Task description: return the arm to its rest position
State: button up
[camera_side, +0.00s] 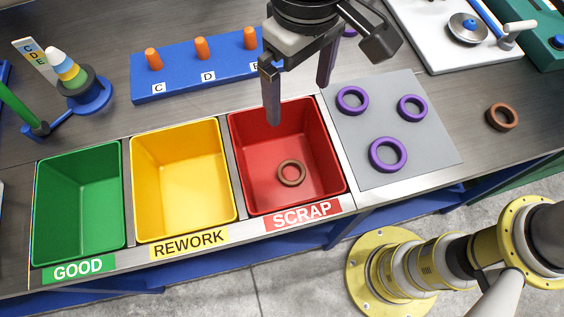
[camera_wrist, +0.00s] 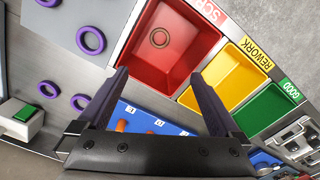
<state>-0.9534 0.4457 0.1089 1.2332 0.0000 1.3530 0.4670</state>
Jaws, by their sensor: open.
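My gripper (camera_side: 299,104) is open and empty. In the side view it hangs above the red bin (camera_side: 255,185) labelled SCRAP, toward that bin's back edge. In the wrist view its two fingers (camera_wrist: 158,88) stand wide apart with nothing between them. A brown ring (camera_side: 291,173) lies flat on the floor of the red bin, clear of the fingers; it also shows in the wrist view (camera_wrist: 159,38).
Green (camera_side: 80,205) and yellow (camera_side: 182,180) bins stand left of the red one, both empty. A blue peg rack (camera_side: 190,84) with orange pegs lies behind. A grey mat (camera_side: 420,165) holds purple rings (camera_side: 388,155). Another brown ring (camera_side: 502,117) lies right of it.

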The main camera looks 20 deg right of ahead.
jog(key=shift+r, duration=0.1)
dwell(0.4)
jog(key=w+d+r+m+t, duration=0.15)
jog(key=d+r, duration=0.25)
jog(key=d, duration=0.4)
jog(key=w+d+r+m+y, duration=0.15)
jog(key=d+r, duration=0.25)
jog(key=d, duration=0.4)
jog(key=w+d+r+m+t, duration=0.1)
jog(key=d+r+m, duration=0.1)
jog(key=d+r, duration=0.45)
jog(key=s+d+f+m+t, duration=0.1)
jog(key=s+d+f, duration=0.1)
jog(key=s+d, duration=0.4)
jog(key=s+d+f+m+t, duration=0.1)
jog(key=s+d+f+t, duration=0.15)
jog(key=d, duration=0.65)
jog(key=s+d+f+n+h, duration=0.1)
jog(key=s+d+f, duration=0.1)
jog(key=s+f, duration=0.5)
jog(key=shift+s+d+f, duration=0.25)
jog(key=shift+d+f, duration=0.05)
jog(key=shift+f, duration=0.4)
